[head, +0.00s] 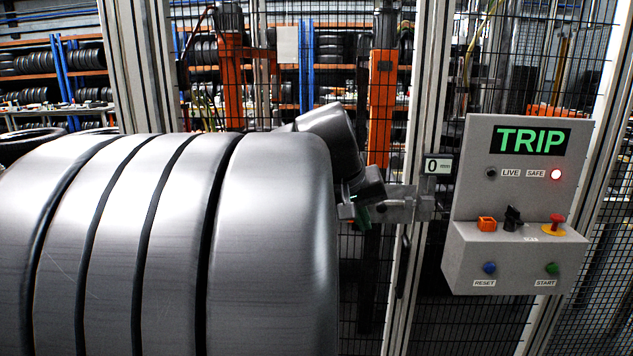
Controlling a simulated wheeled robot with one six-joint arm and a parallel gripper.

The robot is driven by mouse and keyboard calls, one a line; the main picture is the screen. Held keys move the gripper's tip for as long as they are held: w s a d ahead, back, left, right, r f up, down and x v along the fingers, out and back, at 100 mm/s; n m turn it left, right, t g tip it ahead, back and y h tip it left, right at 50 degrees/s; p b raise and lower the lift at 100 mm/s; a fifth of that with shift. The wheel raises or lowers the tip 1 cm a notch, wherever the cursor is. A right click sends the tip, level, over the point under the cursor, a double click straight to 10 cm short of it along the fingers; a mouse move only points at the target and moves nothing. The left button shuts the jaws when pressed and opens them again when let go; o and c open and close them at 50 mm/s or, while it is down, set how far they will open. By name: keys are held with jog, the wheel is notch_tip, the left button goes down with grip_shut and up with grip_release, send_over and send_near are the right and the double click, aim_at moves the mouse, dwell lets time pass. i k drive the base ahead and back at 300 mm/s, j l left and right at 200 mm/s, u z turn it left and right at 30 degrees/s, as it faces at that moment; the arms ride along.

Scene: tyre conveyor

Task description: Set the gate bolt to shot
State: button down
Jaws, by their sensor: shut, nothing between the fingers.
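The gate bolt (400,206) is a grey metal block and bar fixed at the gate's edge post, just left of the control panel. A small display (438,166) above the bolt reads 0 mm. I cannot make out the bolt's tip or its receiving hole.
The grey control panel (457,190) stands right of the bolt. Its screen (530,141) reads TRIP, and the red lamp (556,174) beside SAFE is lit. Below are an orange switch, a black knob, a red button and RESET and START buttons. Mesh fence (500,320) and posts surround the bolt.

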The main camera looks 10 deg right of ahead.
aim_at(381, 207)
jog(key=i+l, duration=0.1)
jog(key=i, duration=0.4)
jog(key=i+l, duration=0.15)
jog(key=i, duration=0.3)
